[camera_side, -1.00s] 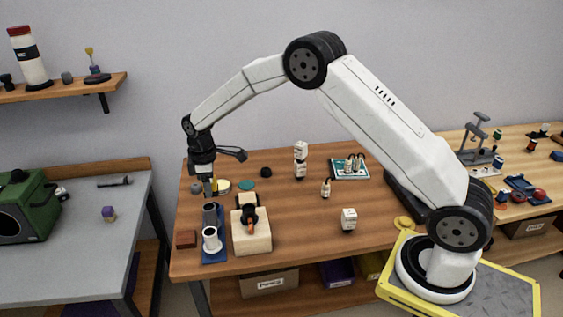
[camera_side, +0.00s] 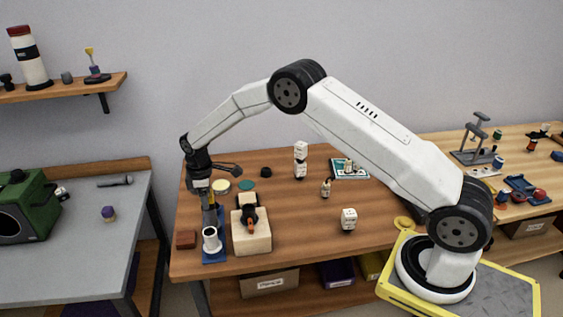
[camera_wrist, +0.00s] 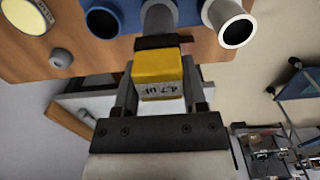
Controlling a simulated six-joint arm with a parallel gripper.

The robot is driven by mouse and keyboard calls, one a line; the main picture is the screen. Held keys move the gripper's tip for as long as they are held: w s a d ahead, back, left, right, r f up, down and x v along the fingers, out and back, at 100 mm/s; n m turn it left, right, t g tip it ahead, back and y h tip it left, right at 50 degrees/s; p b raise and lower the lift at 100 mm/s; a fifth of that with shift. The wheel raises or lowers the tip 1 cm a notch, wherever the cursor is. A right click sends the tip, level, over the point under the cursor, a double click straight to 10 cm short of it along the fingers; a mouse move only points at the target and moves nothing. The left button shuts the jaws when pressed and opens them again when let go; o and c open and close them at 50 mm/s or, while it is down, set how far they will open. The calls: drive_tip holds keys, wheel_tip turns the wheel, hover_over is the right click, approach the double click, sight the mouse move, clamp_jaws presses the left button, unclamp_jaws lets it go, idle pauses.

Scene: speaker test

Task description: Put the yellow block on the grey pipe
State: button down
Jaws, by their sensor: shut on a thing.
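The yellow block (camera_wrist: 158,67), with "4.7 uF" printed on one face, is held between the fingers of my gripper (camera_wrist: 157,90). In the side view my gripper (camera_side: 210,204) points down over the blue board. In the wrist view the grey pipe (camera_wrist: 158,18) is in line with the block, past its far end; I cannot tell whether they touch. A white pipe (camera_side: 211,241) stands upright at the near end of the board. The wrist view also shows a dark open pipe (camera_wrist: 103,20) to the left. My gripper hides part of the pipes in the side view.
The blue board (camera_side: 215,258) lies near the table's left edge. A pale wooden block (camera_side: 251,238) with a black and orange tool stands close to its right. A brown block (camera_side: 186,239) lies to its left. Round discs (camera_side: 247,185) lie behind.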

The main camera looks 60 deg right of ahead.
drive_tip(key=shift+f, duration=0.2)
drive_tip(key=shift+c, duration=0.7)
unclamp_jaws()
drive_tip(key=shift+r, duration=0.1)
wheel_tip(320, 180, up, 12)
idle(0.3)
idle(0.5)
drive_tip(key=s+d+m+t, duration=0.1)
drive_tip(key=s+m, duration=0.8)
drive_tip(key=s, duration=2)
drive_tip(key=shift+f+t, duration=0.4)
drive_tip(key=shift+t, duration=0.4)
